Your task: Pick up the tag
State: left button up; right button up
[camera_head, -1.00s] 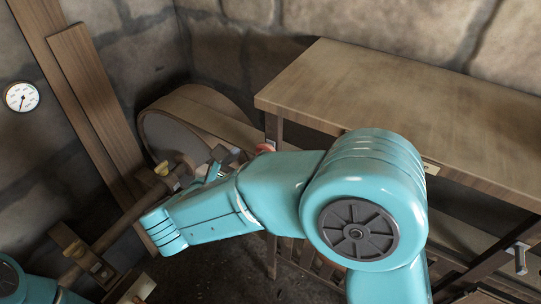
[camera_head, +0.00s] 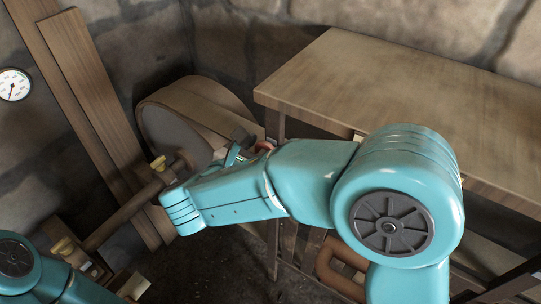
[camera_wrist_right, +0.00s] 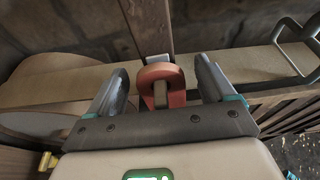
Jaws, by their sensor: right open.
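The tag looks to be the red piece (camera_wrist_right: 174,75) with a rounded top and a slot, at the centre of the right wrist view. It is upright in front of a wooden post, and a small pale block shows just behind its top. In the head view only a bit of red (camera_head: 264,146) shows past my right forearm. My right gripper (camera_wrist_right: 162,72) is open, with one finger on each side of the red piece and a visible gap to each. In the head view the right gripper (camera_head: 243,144) is partly hidden by its own arm. My left gripper is out of view.
A wooden table (camera_head: 400,85) stands at the right, close to my right arm. A large wheel with a broad belt (camera_head: 205,100) stands left of it. A wooden shaft (camera_head: 125,215) runs at lower left. A brown loop (camera_head: 342,268) hangs below the table.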

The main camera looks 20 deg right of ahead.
jog(key=shift+w+d, duration=0.15)
jog(key=shift+d, duration=0.1)
jog(key=shift+a, duration=0.1)
jog(key=c, duration=1)
jog(key=shift+c, duration=0.2)
jog(key=shift+r+p, duration=0.3)
jog(key=shift+p, duration=0.2)
jog(key=shift+a, duration=0.1)
jog(key=shift+s+a, duration=0.2)
jog(key=shift+s, duration=0.1)
jog(key=shift+s+a, duration=0.3)
jog(key=shift+a, duration=0.05)
